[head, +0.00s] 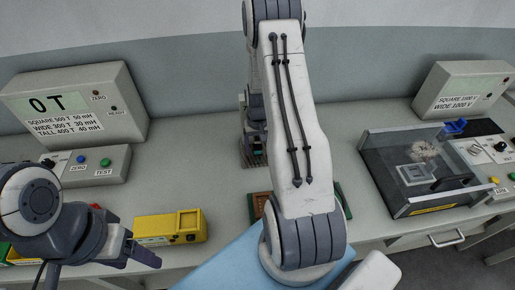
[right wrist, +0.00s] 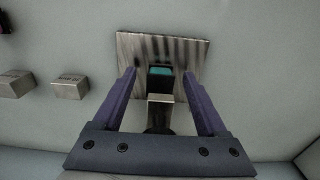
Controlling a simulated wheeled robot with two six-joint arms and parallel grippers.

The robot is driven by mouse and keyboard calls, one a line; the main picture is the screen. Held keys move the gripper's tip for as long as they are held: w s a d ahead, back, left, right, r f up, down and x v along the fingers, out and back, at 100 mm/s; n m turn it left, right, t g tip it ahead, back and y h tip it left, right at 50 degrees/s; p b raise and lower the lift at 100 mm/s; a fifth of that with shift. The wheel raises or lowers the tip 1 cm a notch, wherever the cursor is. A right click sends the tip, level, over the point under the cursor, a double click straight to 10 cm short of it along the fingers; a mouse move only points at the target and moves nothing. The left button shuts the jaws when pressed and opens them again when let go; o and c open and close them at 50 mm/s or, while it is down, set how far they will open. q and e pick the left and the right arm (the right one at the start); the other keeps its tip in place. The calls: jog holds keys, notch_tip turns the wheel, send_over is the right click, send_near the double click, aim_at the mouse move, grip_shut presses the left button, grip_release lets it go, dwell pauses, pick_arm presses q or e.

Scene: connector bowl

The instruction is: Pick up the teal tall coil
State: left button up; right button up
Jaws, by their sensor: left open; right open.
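The teal coil (right wrist: 160,71) shows in the right wrist view as a small teal band within a dark piece, over a grey striped plate (right wrist: 190,48). My right gripper (right wrist: 159,76) is open, with its two purple fingers on either side of the teal piece. I cannot tell whether they touch it. In the head view a bit of teal (head: 258,149) shows at the back, and my right arm hides most of that spot. My left gripper (head: 146,257) is open and apart from it, at the lower left.
A yellow box (head: 170,228) stands beside my left gripper. A display unit (head: 75,100) and a button box (head: 92,165) stand at the left. A clear-walled case (head: 415,175) and another unit (head: 462,90) stand at the right. A brown tray (head: 257,206) is partly behind my right arm.

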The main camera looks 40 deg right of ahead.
jog(key=shift+f, duration=0.3)
grip_shut()
jog(key=shift+r, duration=0.1)
